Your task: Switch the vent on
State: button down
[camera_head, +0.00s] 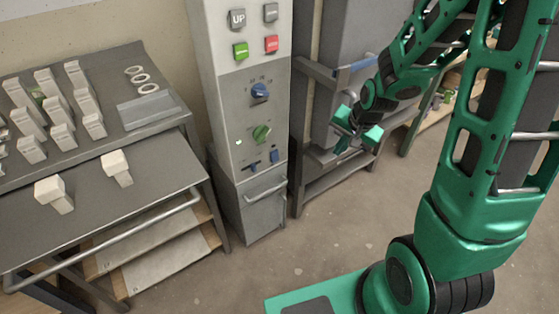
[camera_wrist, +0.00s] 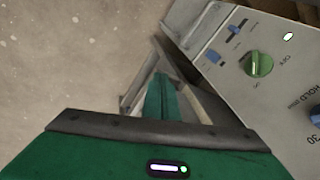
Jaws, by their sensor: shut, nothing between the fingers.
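A tall grey control panel (camera_head: 243,110) stands left of my gripper (camera_head: 347,145). Low on its face are two small blue switches, one to the left (camera_head: 254,167) and one to the right (camera_head: 274,156). In the wrist view they show as a nearer switch (camera_wrist: 213,57) and a farther switch (camera_wrist: 235,31). A green knob (camera_head: 261,133) sits above them, also seen in the wrist view (camera_wrist: 259,64). I cannot read which control is the vent's. My gripper is shut and empty, right of the panel and apart from it. It also shows in the wrist view (camera_wrist: 163,98).
A blue knob (camera_head: 259,91) and several push buttons, including a green one (camera_head: 240,51) and a red one (camera_head: 271,44), are higher on the panel. A metal handle (camera_head: 267,191) juts out below. A table (camera_head: 120,205) with pale blocks stands left. Floor in front is clear.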

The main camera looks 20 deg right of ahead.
jog(key=w+a+f+m+t+y, duration=0.2)
jog(key=w+a+f+m+t, duration=0.1)
jog(key=w+a+f, duration=0.6)
jog(key=shift+w+a+f+m, duration=0.3)
jog(key=shift+a+f+m, duration=0.1)
jog(key=shift+f+m, duration=0.4)
